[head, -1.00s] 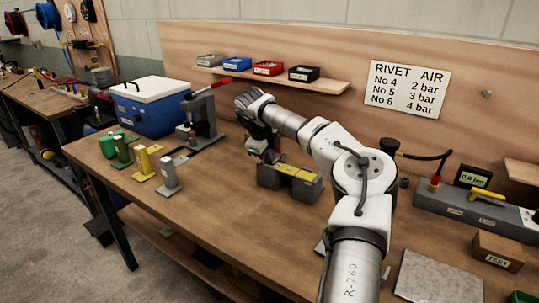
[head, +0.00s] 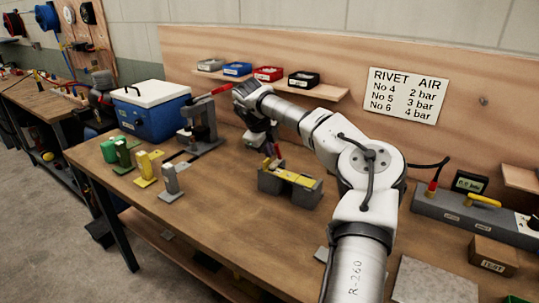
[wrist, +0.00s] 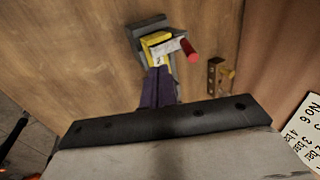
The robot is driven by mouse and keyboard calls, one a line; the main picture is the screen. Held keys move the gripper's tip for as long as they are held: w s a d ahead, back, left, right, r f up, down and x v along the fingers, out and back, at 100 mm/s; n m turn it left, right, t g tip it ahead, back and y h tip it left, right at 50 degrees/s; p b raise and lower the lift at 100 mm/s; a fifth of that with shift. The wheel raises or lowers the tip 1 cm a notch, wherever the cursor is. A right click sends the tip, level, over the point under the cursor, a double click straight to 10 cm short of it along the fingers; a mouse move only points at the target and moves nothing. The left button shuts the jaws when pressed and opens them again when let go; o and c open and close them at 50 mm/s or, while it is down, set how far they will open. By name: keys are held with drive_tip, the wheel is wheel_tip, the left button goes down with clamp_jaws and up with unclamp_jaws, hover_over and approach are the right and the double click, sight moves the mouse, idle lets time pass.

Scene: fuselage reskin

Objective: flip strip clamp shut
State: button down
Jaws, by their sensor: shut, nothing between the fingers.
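The strip clamp's grey fixture (head: 290,190) stands on the bench in the head view, with a yellow strip (head: 292,175) across its top. In the wrist view the fixture (wrist: 150,24) is at the top centre, with yellow (wrist: 160,52) beneath a pale lever. The lever's red grip (wrist: 189,50) points right. A red piece (head: 278,150) also shows upright beside my gripper in the head view. My gripper (head: 268,153) is shut and empty, at the fixture's left end. Its fingers (wrist: 158,88) point at the fixture in the wrist view. Whether they touch it is unclear.
A lever press (head: 203,125) and a blue cooler (head: 150,110) stand to the left. Several small green, yellow and grey stands (head: 148,168) line the front left edge. A shelf with bins (head: 268,74) is behind my arm. A brass bracket (wrist: 220,75) is near the fixture.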

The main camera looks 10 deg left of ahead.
drive_tip(key=s+a+r+b, duration=0.2)
drive_tip(key=s+a+r, duration=0.1)
drive_tip(key=s, duration=0.4)
drive_tip(key=shift+r, duration=0.45)
drive_tip(key=shift+s, duration=0.1)
